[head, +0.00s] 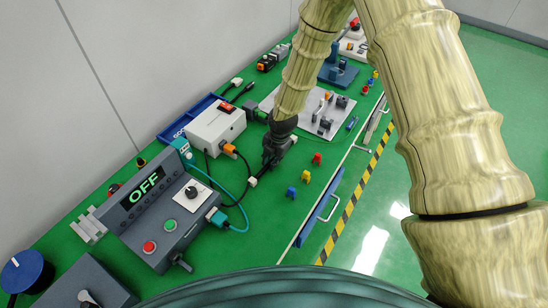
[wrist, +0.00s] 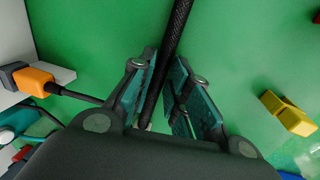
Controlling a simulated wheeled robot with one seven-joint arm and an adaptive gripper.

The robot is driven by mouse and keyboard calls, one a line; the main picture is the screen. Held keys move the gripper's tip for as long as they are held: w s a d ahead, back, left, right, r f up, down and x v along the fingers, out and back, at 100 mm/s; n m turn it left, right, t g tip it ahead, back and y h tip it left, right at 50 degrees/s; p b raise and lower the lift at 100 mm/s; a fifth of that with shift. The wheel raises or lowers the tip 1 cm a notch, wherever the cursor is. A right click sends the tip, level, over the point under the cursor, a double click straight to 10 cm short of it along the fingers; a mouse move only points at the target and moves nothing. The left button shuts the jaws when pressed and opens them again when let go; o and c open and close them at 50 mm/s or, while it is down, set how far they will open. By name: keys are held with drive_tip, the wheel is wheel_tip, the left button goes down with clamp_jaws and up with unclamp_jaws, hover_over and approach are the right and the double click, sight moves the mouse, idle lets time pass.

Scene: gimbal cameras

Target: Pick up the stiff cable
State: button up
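The stiff cable is a black braided cord (wrist: 178,35) that runs from the top edge of the wrist view down between my fingers. My gripper (wrist: 163,80) has its two teal-padded fingers close together, one on each side of the cord, and seems shut on it. Pad contact is partly hidden. In the head view my gripper (head: 268,162) is low over the green table, beside the white box. A small white end piece (head: 252,182) shows just below the gripper, with black cord running past it.
The white box (head: 215,128) with an orange plug (head: 229,149) stands left of my gripper. The control panel (head: 163,222) reading OFF is nearer. Red, yellow and blue small pieces (head: 306,176) lie to the right. A grey board (head: 318,112) with parts lies beyond.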

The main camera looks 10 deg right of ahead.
drive_tip(key=shift+f, duration=0.25)
clamp_jaws()
drive_tip(key=shift+w+r, duration=0.1)
drive_tip(key=shift+r, duration=0.1)
drive_tip(key=shift+r+b, duration=0.7)
drive_tip(key=shift+r, duration=0.2)
drive_tip(key=s+a+r+b, duration=0.1)
drive_tip(key=s, duration=0.4)
drive_tip(key=s+a+b, duration=0.1)
drive_tip(key=s+b, duration=0.1)
drive_tip(key=s, duration=0.3)
drive_tip(key=s+a+r+b, duration=0.1)
drive_tip(key=s+a+b, duration=0.1)
drive_tip(key=s, duration=0.2)
drive_tip(key=shift+s+r, duration=0.35)
drive_tip(key=shift+s, duration=0.05)
drive_tip(key=shift+s+r, duration=0.1)
drive_tip(key=shift+s, duration=0.25)
